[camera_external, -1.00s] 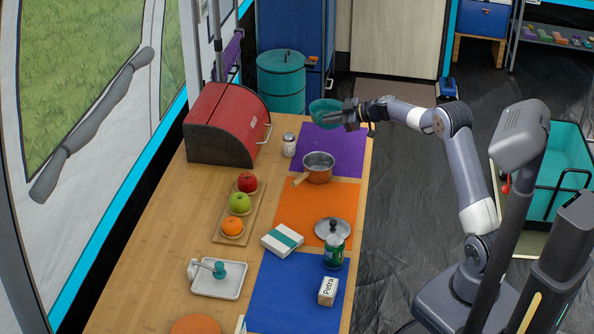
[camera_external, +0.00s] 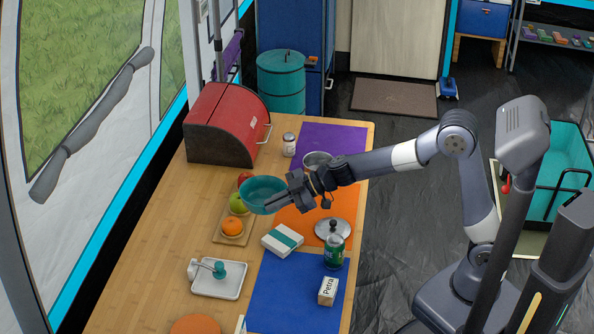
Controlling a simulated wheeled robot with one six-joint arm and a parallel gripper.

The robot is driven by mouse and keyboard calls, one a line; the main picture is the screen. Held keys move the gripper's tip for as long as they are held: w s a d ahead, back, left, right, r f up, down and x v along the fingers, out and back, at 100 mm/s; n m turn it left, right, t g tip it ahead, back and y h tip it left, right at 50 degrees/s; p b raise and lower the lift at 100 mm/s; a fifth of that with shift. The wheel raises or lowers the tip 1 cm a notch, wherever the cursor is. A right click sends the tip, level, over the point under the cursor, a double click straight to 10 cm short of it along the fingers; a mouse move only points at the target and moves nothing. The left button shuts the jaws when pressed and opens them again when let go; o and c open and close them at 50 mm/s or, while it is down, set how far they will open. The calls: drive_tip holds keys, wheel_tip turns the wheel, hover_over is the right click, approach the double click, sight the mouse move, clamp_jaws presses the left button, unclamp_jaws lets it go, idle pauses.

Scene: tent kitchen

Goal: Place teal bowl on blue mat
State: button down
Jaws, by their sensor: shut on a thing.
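The teal bowl (camera_external: 262,194) is held in the air above the middle of the table, in front of the fruit board. My gripper (camera_external: 284,199) is shut on the bowl's right side. The blue mat (camera_external: 283,289) lies flat on the near right part of the table, nearer the camera than the bowl. A green bottle (camera_external: 334,250) stands at the mat's far right corner. A small box marked Petra (camera_external: 328,291) stands on the mat's right side. The left and middle parts of the mat are bare.
A white and teal box (camera_external: 282,241) and a pot lid (camera_external: 332,229) lie beyond the blue mat. A white tray (camera_external: 218,284) sits left of it. The orange mat (camera_external: 297,223), pot (camera_external: 317,160), purple mat (camera_external: 331,136) and fruit board (camera_external: 233,240) are farther back.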

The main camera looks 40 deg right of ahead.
drive_tip(key=s+a+f+n+g+y, duration=0.1)
drive_tip(key=s+a+g, duration=0.15)
drive_tip(key=s, duration=0.75)
drive_tip(key=s+a+f+n+g, duration=0.15)
drive_tip(key=s+a, duration=0.25)
drive_tip(key=s, duration=0.7)
drive_tip(key=shift+t, duration=0.5)
drive_tip(key=f+b, duration=0.2)
drive_tip(key=f, duration=0.1)
drive_tip(key=f+b, duration=0.2)
drive_tip(key=f, duration=0.1)
drive_tip(key=f+b, duration=0.2)
drive_tip(key=f, duration=0.1)
drive_tip(key=shift+w+d+f+b, duration=0.15)
drive_tip(key=shift+d+f+b, duration=0.1)
drive_tip(key=shift+b, duration=0.15)
drive_tip(key=shift+r, duration=0.1)
drive_tip(key=c, duration=2)
unclamp_jaws()
drive_tip(key=o, duration=0.4)
